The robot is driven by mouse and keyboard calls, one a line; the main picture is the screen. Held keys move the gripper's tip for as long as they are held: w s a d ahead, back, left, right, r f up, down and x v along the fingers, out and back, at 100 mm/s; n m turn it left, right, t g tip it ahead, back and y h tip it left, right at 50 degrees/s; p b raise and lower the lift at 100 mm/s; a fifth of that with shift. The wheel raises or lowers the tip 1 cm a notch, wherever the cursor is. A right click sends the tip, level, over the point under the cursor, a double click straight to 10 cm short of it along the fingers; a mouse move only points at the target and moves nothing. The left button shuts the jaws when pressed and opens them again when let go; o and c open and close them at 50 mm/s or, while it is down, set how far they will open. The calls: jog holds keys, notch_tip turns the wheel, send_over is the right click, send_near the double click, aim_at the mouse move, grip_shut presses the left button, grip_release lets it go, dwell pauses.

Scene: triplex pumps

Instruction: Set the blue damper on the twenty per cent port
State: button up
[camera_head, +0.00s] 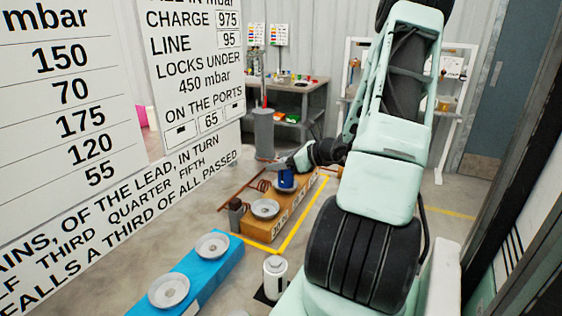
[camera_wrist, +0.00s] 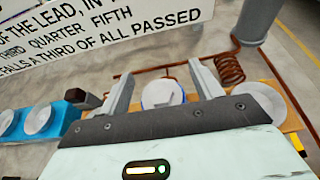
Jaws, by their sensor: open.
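The blue damper (camera_head: 286,179) stands upright on or just above the orange-brown block (camera_head: 258,229), with a pale dish rim at its foot. I cannot tell whether it is fully seated. In the wrist view, its pale round top with a blue edge (camera_wrist: 162,94) shows between my fingers. My gripper (camera_wrist: 163,86) is open around the damper, with a finger at each side; in the head view it (camera_head: 282,164) is at the damper's top. An empty port dish (camera_head: 265,209) is nearer on the block. Another dish (camera_wrist: 262,103) is right of the damper in the wrist view. The block's lettering is too small to read.
A blue block (camera_head: 190,274) with two empty dishes lies nearer. A grey-white canister (camera_head: 275,275) stands on a black mat. A tall grey cylinder (camera_head: 263,134) and a copper coil (camera_wrist: 230,68) are close to the block. A wall board (camera_head: 195,75) is at left.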

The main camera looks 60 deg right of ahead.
jog(key=a+v, duration=0.1)
jog(key=v, duration=1.1)
jog(key=w+a+n+g+y, duration=0.2)
jog(key=w+a+n+g, duration=0.15)
jog(key=a+n, duration=0.45)
jog(key=w+a+n+g+y, duration=0.3)
jog(key=a+n+g, duration=0.1)
jog(key=a, duration=0.7)
jog(key=w+a+n+g+y, duration=0.2)
jog(key=w+a+n+g, duration=0.15)
jog(key=a+n, duration=0.45)
jog(key=s+a+n+h, duration=0.2)
jog(key=s+a+n, duration=0.2)
jog(key=a+n, duration=0.3)
jog(key=s+a+n+g+h, duration=0.1)
jog(key=s+a+n+h, duration=0.2)
jog(key=s+a+n, duration=0.2)
jog(key=s+a+n+g+h, duration=0.1)
jog(key=s+a+n, duration=0.3)
jog(key=a+n, duration=0.6)
jog(key=shift+s+a+n+h, duration=0.4)
jog(key=shift+a+h, duration=0.4)
jog(key=shift+a, duration=0.15)
